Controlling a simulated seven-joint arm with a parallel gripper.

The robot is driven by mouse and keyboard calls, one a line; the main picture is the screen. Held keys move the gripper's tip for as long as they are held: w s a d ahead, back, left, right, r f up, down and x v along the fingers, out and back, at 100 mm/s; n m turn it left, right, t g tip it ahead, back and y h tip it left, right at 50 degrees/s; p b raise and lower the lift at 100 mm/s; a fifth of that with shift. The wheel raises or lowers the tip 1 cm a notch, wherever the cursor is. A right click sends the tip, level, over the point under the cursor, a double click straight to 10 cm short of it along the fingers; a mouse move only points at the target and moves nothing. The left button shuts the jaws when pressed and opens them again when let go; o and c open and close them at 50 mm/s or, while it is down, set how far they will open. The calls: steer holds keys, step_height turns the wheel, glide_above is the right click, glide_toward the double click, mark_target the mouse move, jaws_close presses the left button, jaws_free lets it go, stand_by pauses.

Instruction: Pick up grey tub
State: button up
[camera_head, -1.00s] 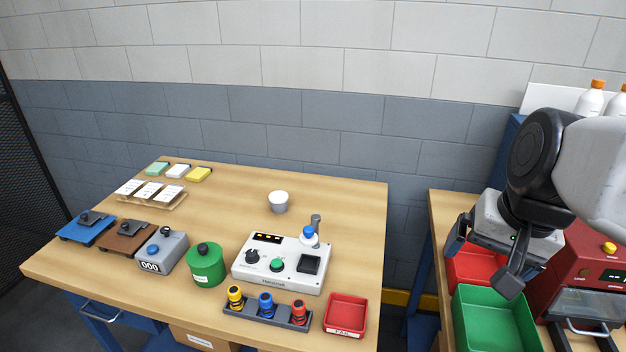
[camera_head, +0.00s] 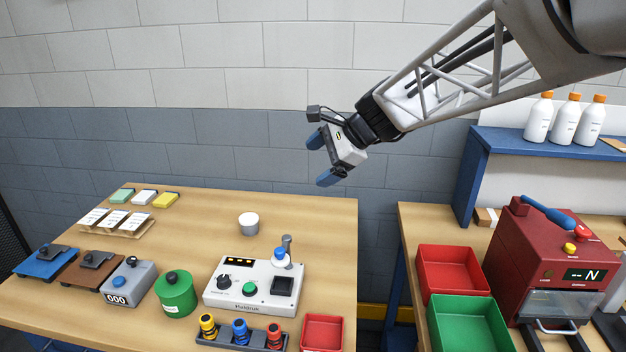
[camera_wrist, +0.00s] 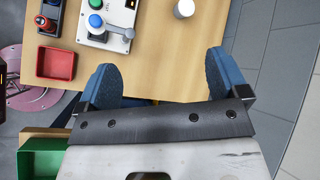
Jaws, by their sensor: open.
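The grey tub (camera_head: 248,224) is a small, round, light grey cup with a white top, standing upright on the wooden table behind the white machine. In the wrist view the grey tub (camera_wrist: 184,9) shows at the top edge, beyond my fingertips and between them. My gripper (camera_head: 321,158) is open and empty, in the air to the right of the tub and well above the table. Its blue fingers (camera_wrist: 163,75) are spread apart in the wrist view, with table edge and floor below them. Nothing hides the tub in the head view.
The white machine (camera_head: 252,287) with knobs and a small upright post stands just in front of the tub. A green canister (camera_head: 176,294) and a red tray (camera_head: 323,334) are nearer the front edge. The table (camera_head: 310,220) is clear around the tub's right side.

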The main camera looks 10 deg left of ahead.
steer(key=w+a+f+m+y, duration=0.2)
steer(key=w+a+m, duration=0.2)
steer(key=w+a, duration=0.35)
steer(key=w+a+f+m+y, duration=0.2)
steer(key=w+a+m, duration=0.1)
steer(key=w+a, duration=0.45)
steer(key=m, duration=0.1)
glide_toward(249, 221)
steer(key=shift+t, duration=0.3)
steer(key=w+a+f, duration=0.1)
steer(key=a+f, duration=0.1)
steer(key=shift+w+a+f, duration=0.25)
steer(key=shift+w+f, duration=0.1)
steer(key=shift+x, duration=1.35)
steer(key=shift+x, duration=2.6)
steer(key=shift+r, duration=0.2)
